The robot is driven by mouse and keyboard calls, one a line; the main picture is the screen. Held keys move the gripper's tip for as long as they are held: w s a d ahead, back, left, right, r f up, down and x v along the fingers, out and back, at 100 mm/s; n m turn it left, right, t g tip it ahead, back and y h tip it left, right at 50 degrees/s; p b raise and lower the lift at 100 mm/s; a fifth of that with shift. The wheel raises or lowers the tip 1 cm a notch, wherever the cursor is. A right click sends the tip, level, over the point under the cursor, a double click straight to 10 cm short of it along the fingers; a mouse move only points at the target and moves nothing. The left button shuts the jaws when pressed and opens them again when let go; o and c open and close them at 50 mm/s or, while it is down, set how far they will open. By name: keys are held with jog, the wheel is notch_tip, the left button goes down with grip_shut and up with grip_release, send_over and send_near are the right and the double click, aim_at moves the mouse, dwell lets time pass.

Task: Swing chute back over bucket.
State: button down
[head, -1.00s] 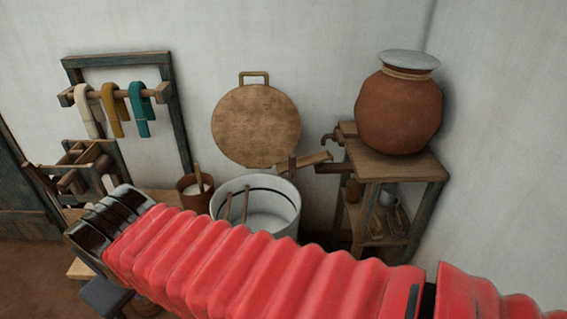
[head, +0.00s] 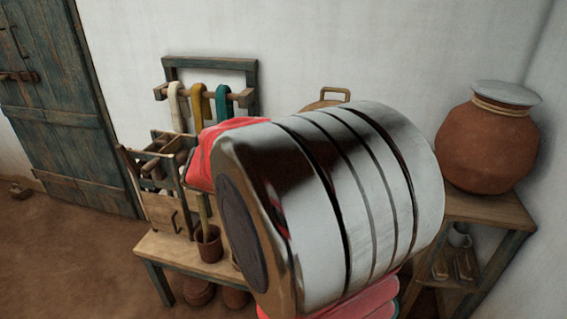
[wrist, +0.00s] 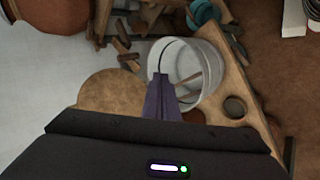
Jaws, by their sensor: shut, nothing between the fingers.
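The white bucket (wrist: 207,61) shows in the wrist view with sticks inside it. A short wooden piece that looks like the chute (wrist: 128,59) lies by the bucket's left rim; I cannot tell whether it overhangs the rim. My gripper (wrist: 161,80) is shut and empty, its dark fingertips overlapping the bucket's left side in the wrist view. The height between fingertips and bucket is unclear. In the head view my arm covers the bucket, the chute and my gripper.
A clay pot (head: 488,148) stands on a wooden stand (head: 482,207) at the right. A round wooden board (wrist: 108,90) is left of the bucket in the wrist view. A bench (head: 165,247) holds a small brown pot (head: 209,246). Coloured yarn (head: 198,102) hangs from a rack.

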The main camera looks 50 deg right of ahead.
jog(key=w+d+f+h, duration=0.1)
jog(key=d+f, duration=0.3)
jog(key=d, duration=0.5)
jog(key=w+d+f+n+h, duration=0.1)
jog(key=d+f+h, duration=0.3)
jog(key=d, duration=0.6)
jog(key=w+d+f+g+h, duration=0.1)
jog(key=w+d+f+h, duration=0.1)
jog(key=d+f, duration=0.4)
jog(key=d+h, duration=0.1)
jog(key=d, duration=0.3)
jog(key=shift+w+n, duration=0.25)
jog(key=shift+n, duration=0.15)
jog(key=shift+d, duration=0.15)
jog(key=d, duration=0.3)
jog(key=s+d, duration=0.1)
jog(key=d, duration=0.2)
jog(key=s+d, duration=0.1)
jog(key=d, duration=0.2)
jog(key=shift+d, duration=0.35)
jog(key=shift+s+a+r, duration=0.1)
jog(key=shift+s+a, duration=0.45)
jog(key=shift+s, duration=0.3)
jog(key=shift+s+a, duration=0.55)
jog(key=shift+s, duration=0.3)
jog(key=shift+s, duration=0.15)
